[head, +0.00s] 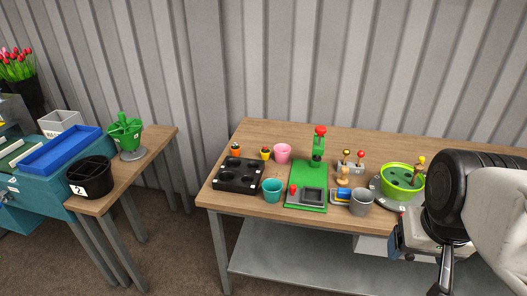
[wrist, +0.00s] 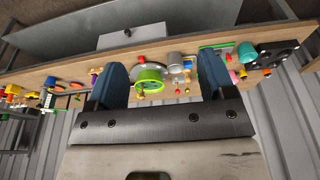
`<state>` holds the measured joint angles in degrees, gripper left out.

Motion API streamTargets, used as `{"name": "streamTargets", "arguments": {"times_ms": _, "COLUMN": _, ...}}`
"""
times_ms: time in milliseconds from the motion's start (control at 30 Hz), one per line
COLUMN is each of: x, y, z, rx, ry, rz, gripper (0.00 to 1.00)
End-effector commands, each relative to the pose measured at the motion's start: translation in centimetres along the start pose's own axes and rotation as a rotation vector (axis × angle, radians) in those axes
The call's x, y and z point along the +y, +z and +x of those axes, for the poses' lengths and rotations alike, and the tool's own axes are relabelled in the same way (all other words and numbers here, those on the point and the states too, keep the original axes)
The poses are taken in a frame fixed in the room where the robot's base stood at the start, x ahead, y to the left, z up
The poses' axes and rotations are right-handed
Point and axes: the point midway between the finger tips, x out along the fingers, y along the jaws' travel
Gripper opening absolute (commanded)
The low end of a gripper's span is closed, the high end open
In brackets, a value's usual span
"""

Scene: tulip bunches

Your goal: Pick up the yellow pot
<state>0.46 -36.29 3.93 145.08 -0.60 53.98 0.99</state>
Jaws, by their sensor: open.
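A small yellow shape in the wrist view (wrist: 267,72), beside the black tray at the right, looks like this pot. My gripper (wrist: 162,62) is open and empty, its two blue-grey fingers wide apart. In the head view it is at the lower right, near the bench's front right, far from the yellow pot.
Close around the pot are the orange pot (head: 235,150), pink pot (head: 282,154) and black tray (head: 238,190). A teal pot (head: 272,190), green press (head: 317,170), grey pot (head: 361,202) and lime bowl (head: 403,182) stand along the bench. A corrugated wall is behind.

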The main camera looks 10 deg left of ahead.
Motion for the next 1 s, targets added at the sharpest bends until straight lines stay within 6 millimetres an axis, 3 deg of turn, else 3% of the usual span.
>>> {"name": "streamTargets", "arguments": {"times_ms": 367, "x": 0.0, "y": -0.2, "z": -0.1, "rx": -0.001, "ry": 0.0, "rz": -0.005, "gripper": 0.78}}
{"name": "streamTargets", "arguments": {"times_ms": 533, "x": -0.3, "y": -1.6, "z": -0.3, "rx": -0.005, "ry": -0.002, "rz": -0.036, "gripper": 0.78}}
{"name": "streamTargets", "arguments": {"times_ms": 767, "x": -1.1, "y": -5.8, "z": -0.8, "rx": -0.018, "ry": -0.008, "rz": -0.13, "gripper": 0.78}}
{"name": "streamTargets", "arguments": {"times_ms": 1000, "x": -2.6, "y": -11.4, "z": -1.0, "rx": -0.035, "ry": -0.017, "rz": -0.259, "gripper": 0.78}}
